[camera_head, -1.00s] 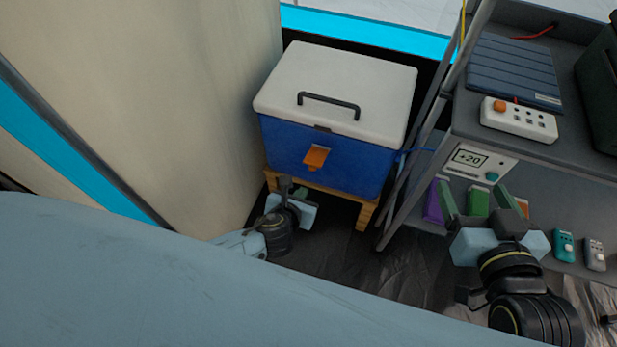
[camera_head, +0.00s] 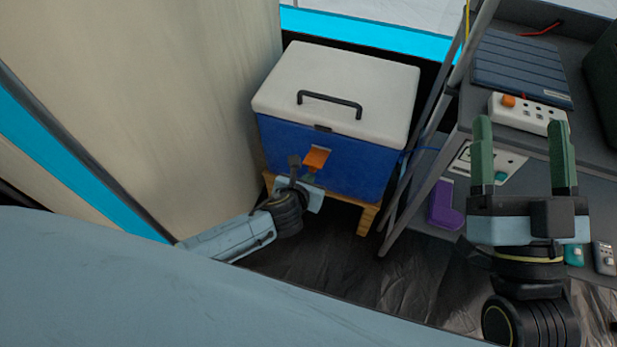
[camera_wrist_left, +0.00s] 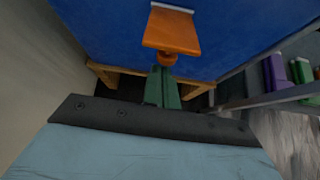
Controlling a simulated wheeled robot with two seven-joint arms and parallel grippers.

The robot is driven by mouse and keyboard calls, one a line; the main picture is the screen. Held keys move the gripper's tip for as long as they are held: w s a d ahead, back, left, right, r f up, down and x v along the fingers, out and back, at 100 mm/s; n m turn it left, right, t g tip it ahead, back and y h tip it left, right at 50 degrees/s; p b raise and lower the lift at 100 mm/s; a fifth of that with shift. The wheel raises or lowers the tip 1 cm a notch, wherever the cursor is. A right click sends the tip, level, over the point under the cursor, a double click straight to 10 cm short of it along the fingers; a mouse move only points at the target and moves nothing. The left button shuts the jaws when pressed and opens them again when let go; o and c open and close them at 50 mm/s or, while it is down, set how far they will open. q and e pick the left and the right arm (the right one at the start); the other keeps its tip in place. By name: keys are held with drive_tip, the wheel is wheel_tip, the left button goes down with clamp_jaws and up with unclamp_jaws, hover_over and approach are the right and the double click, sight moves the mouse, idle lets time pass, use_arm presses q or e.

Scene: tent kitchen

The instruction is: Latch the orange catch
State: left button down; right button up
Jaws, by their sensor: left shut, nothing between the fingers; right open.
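The orange catch (camera_head: 316,158) is on the front of a blue cooler box (camera_head: 350,165) with a white lid (camera_head: 335,85). The lid lies flat on the box. In the left wrist view the catch (camera_wrist_left: 172,32) slants out from the blue wall, its lower end toward me. My left gripper (camera_head: 309,176) is just below the catch in the head view. Its green fingers (camera_wrist_left: 163,86) are shut and empty, with tips close under the catch's lower end; I cannot tell if they touch. My right gripper (camera_head: 523,150) is open and empty in front of the shelf rack.
The cooler stands on a low wooden stand (camera_head: 366,218). A grey shelf rack (camera_head: 415,160) is close on its right, holding a power strip (camera_head: 528,113) and a purple item (camera_head: 446,205). The beige tent wall (camera_head: 190,110) is close on the left.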

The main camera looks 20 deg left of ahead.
use_arm(q)
drive_tip(key=shift+w+r, duration=0.1)
drive_tip(key=shift+r, duration=0.25)
